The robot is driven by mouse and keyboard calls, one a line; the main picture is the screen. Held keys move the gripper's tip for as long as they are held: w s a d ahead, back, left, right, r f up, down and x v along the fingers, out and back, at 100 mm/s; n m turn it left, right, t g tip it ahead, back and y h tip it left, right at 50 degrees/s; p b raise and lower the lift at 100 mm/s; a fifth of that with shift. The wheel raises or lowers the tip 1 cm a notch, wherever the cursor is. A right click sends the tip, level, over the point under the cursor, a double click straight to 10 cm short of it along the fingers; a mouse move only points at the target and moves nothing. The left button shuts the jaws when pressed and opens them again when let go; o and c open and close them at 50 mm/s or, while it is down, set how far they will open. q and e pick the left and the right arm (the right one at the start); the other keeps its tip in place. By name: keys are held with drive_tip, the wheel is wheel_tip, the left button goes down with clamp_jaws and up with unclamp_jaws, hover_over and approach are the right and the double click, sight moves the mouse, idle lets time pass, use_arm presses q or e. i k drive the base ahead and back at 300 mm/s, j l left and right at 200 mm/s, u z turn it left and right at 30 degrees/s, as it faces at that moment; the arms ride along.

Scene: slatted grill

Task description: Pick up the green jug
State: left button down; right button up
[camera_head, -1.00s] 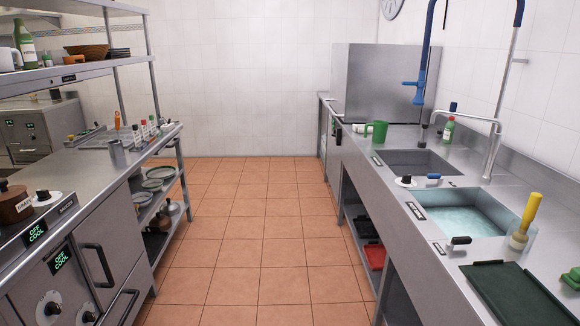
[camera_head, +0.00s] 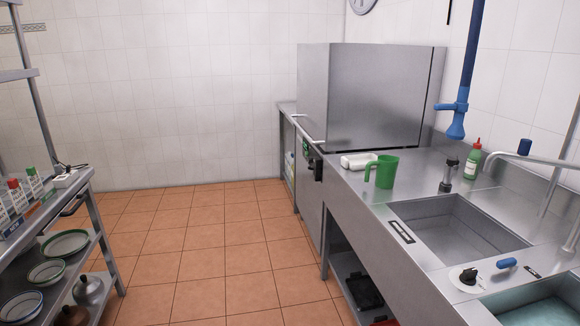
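The green jug (camera_head: 386,172) stands upright on the steel counter (camera_head: 350,190) at the right, behind the empty sink basin. Its handle points to the left. A white roll-like item (camera_head: 358,160) lies just behind it to the left. Neither of my grippers shows in the head view, so I cannot see how they stand.
A large steel box-shaped unit (camera_head: 372,97) stands behind the jug. A blue spray hose (camera_head: 460,110), a green bottle (camera_head: 473,160) and an empty sink (camera_head: 455,228) are to its right. A shelf rack (camera_head: 85,235) lines the left. The tiled floor (camera_head: 215,235) between is clear.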

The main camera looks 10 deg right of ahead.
sight(387, 166)
drive_tip(key=i+z, duration=0.1)
drive_tip(key=i, duration=0.85)
drive_tip(key=i+j, duration=0.2)
drive_tip(key=i, duration=0.7)
drive_tip(key=i+z, duration=0.4)
drive_tip(key=i+j+z, duration=0.2)
drive_tip(key=i+z, duration=0.15)
drive_tip(key=i+j+z, duration=0.2)
drive_tip(key=z, duration=0.2)
drive_tip(key=i+j+z, duration=0.4)
drive_tip(key=i+l+z, duration=0.1)
drive_tip(key=i+z, duration=0.2)
drive_tip(key=i, duration=0.3)
